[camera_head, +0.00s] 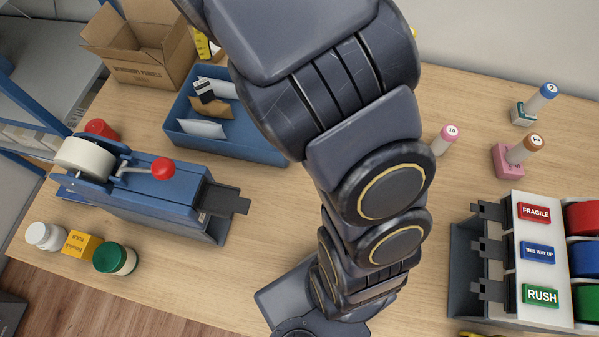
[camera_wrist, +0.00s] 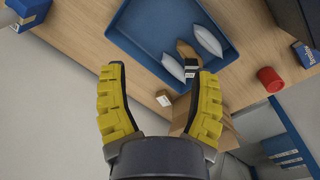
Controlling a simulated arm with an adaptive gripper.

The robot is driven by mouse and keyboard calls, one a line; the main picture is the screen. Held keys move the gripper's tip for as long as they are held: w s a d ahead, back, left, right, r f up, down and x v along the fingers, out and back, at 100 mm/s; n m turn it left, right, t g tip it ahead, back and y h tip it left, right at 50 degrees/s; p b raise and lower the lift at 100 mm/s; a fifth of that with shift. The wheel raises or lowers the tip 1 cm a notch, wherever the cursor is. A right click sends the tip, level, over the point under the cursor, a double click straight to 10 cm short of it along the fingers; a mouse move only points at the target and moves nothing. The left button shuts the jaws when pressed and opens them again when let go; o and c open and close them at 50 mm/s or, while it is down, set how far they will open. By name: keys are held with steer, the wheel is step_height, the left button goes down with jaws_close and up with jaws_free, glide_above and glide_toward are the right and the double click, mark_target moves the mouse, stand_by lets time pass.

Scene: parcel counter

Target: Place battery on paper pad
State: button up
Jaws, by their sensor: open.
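I cannot make out a battery or a paper pad for certain in either view. In the wrist view my gripper (camera_wrist: 158,90) is open, with its two yellow fingers wide apart. A small pale box-like item with dark print (camera_wrist: 164,98) shows on the wood between the fingers, nearer the right one; it is too small to identify. Nothing is held.
A blue tray (camera_head: 235,148) holds envelopes and a card; it also shows in the wrist view (camera_wrist: 128,38). A tape dispenser (camera_head: 150,195), jars (camera_head: 115,258) and a yellow box (camera_head: 82,245) stand left. Stamps (camera_head: 508,160) and a label rack (camera_head: 515,270) stand right.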

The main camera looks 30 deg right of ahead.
steer(key=s+a+n, duration=0.1)
steer(key=s, duration=1.2)
steer(key=s+a+r+g+y, duration=0.1)
steer(key=s+a, duration=0.1)
steer(key=s, duration=1.2)
steer(key=shift+a+r+n, duration=0.2)
steer(key=shift+a+n, duration=0.05)
steer(key=shift+n, duration=0.15)
